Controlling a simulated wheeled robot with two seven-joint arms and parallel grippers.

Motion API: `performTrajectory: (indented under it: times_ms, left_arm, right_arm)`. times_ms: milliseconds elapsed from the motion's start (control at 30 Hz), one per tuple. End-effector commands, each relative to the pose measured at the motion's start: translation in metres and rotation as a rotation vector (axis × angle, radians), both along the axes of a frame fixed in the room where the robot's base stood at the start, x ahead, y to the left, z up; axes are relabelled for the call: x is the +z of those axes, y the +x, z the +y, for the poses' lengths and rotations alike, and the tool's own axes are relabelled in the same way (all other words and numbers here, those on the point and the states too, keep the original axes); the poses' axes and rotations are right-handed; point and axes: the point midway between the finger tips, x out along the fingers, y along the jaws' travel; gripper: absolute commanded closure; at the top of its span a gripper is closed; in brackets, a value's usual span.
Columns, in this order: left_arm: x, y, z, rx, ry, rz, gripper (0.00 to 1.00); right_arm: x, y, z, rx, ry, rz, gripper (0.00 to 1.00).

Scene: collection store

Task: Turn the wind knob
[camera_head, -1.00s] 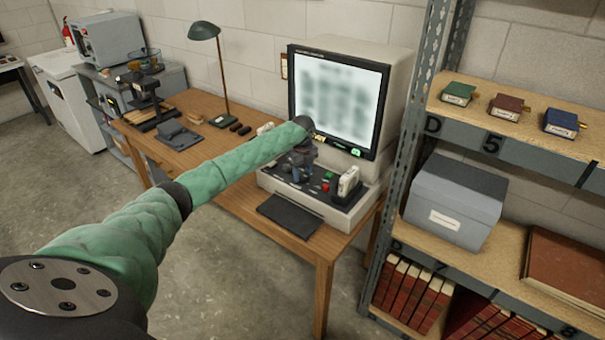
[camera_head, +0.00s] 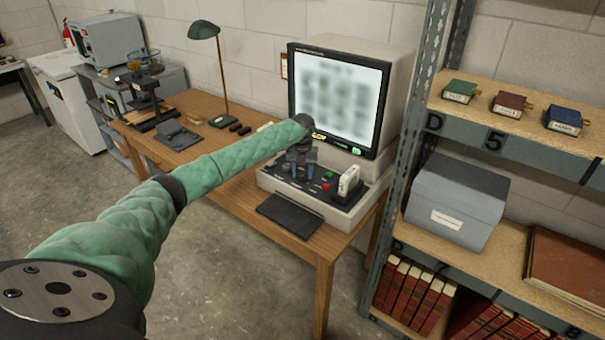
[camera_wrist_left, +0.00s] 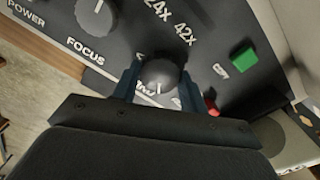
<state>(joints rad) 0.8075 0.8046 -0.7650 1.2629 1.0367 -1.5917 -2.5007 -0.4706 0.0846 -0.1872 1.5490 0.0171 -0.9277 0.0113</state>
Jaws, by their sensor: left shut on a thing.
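The wind knob (camera_wrist_left: 158,74) is a dark round knob with a white pointer line, on the black control panel (camera_wrist_left: 215,35) of the reader. In the left wrist view it sits between the two blue fingers of my left gripper (camera_wrist_left: 157,82), which is shut on it. The lettering beside the knob is partly covered by the gripper. In the head view my left gripper (camera_head: 303,168) points down onto the panel under the lit screen (camera_head: 340,98), and the knob is hidden there. My right gripper is not in view.
The focus knob (camera_wrist_left: 95,15), a green button (camera_wrist_left: 243,57) and a red button (camera_wrist_left: 211,106) are close to the gripper. A white box-shaped part (camera_head: 348,181) stands at the panel's right. A metal shelf post (camera_head: 403,150) rises right of the desk (camera_head: 235,195).

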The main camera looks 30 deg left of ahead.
Motion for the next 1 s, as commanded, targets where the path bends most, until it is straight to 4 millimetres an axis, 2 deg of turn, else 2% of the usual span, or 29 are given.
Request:
performTrajectory:
  times_ms: [333, 767, 800, 900, 1000]
  left_arm:
    - [-0.001, 0.000, -0.001, -0.103, 0.000, 0.001, 0.80]
    - [-0.001, -0.001, 0.000, -0.114, 0.000, 0.002, 0.80]
    - [-0.001, -0.001, 0.000, -0.113, 0.000, 0.002, 0.55]
    - [-0.001, -0.001, 0.000, -0.113, -0.001, 0.002, 0.35]
    - [-0.001, -0.001, 0.000, -0.113, 0.000, 0.002, 0.35]
  right_arm:
    - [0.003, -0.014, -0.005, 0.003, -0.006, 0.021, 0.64]
    - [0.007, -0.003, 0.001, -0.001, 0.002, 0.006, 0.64]
    - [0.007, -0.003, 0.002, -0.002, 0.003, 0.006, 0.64]
    - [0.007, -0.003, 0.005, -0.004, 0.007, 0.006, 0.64]
    - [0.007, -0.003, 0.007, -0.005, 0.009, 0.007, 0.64]
